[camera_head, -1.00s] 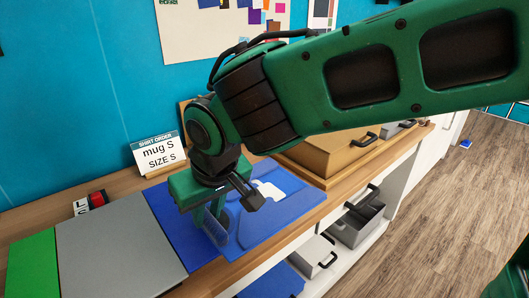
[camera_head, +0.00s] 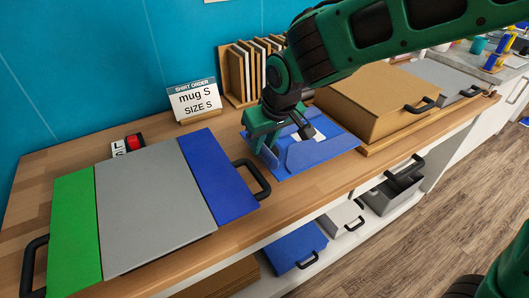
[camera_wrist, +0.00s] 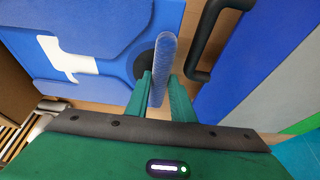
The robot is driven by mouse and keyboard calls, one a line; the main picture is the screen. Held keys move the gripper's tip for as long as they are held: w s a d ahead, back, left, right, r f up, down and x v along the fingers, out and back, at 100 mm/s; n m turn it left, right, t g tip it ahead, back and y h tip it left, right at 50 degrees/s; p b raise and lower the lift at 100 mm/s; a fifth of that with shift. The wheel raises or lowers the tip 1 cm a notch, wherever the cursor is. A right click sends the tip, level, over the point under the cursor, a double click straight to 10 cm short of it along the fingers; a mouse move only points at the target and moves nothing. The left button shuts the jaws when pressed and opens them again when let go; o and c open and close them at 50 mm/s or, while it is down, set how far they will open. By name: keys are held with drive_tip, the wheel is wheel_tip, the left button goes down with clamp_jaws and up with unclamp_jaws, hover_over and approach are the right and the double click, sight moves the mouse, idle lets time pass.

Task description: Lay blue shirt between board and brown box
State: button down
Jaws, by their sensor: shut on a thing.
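The blue shirt (camera_head: 327,151) has a white print and lies flat, or nearly so, on the table between the board and the brown box. The board (camera_head: 150,200) has a grey middle, green and blue side panels and black handles. The brown box (camera_head: 375,95) is to the right of the shirt. My gripper (camera_head: 264,152) is at the shirt's left edge, pointing down. In the wrist view, my gripper (camera_wrist: 158,88) is shut on an upright, translucent blue piece at the edge of the shirt (camera_wrist: 95,35). Whether the shirt's underside touches the table is hidden.
Bare table (camera_head: 285,200) shows in front of the shirt. Lower shelves hold a blue case (camera_head: 293,247) and grey bins (camera_head: 390,195).

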drive_tip(key=shift+w+f, duration=0.15)
drive_tip(key=shift+w, duration=0.15)
drive_tip(key=shift+d+f, duration=0.1)
drive_tip(key=shift+f, duration=1.9)
drive_tip(key=c, duration=1.5)
unclamp_jaws()
drive_tip(key=shift+c, duration=0.2)
drive_tip(key=v, duration=1.2)
drive_tip(key=shift+s, duration=0.15)
drive_tip(key=shift+d, duration=0.1)
